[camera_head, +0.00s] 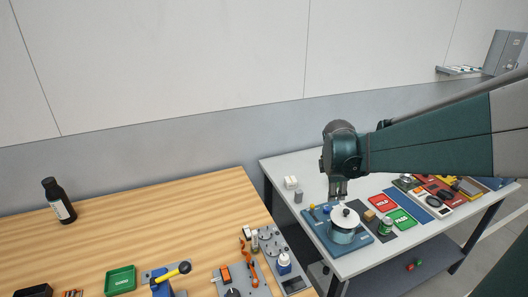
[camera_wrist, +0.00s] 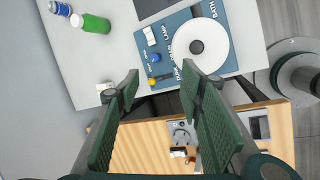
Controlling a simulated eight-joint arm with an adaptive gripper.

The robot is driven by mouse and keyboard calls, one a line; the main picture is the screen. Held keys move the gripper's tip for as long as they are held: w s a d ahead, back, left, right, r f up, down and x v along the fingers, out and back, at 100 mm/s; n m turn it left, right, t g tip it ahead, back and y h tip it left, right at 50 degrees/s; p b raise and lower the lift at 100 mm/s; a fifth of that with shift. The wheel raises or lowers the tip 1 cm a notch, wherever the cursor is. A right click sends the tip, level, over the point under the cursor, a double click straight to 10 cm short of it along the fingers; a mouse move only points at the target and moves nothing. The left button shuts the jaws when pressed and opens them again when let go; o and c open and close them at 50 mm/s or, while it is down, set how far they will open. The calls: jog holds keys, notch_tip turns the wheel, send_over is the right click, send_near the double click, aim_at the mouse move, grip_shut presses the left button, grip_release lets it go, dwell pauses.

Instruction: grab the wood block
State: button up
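My gripper (camera_head: 338,197) hangs above the pot area, left of the block and higher. In the wrist view my gripper (camera_wrist: 160,80) has its two dark green fingers wide apart with nothing between them.
A green container (camera_head: 386,226), red card (camera_head: 382,203) and green card (camera_head: 400,219) are near the block. A wooden table (camera_head: 150,230) with tools and a dark bottle (camera_head: 58,202) stands left.

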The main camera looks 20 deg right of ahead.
jog(key=d+f+n+g+p, duration=0.1)
jog(key=d+f+n+p, duration=0.15)
jog(key=d, duration=0.75)
jog(key=n+g+p, duration=0.2)
jog(key=n+p, duration=0.2)
send_over(370, 213)
jog(key=a, duration=0.3)
notch_tip(370, 213, down, 9)
jog(key=shift+s+a+f+h, duration=0.1)
jog(key=shift+s+f+h, duration=0.1)
jog(key=shift+f, duration=0.25)
jog(key=shift+s+a+f+h, duration=0.1)
jog(key=shift+f+h, duration=0.1)
jog(key=shift+f, duration=0.2)
jog(key=shift+w, duration=0.1)
jog(key=shift+x, duration=1.3)
jog(key=shift+f, duration=0.15)
jog(key=shift+x, duration=2.5)
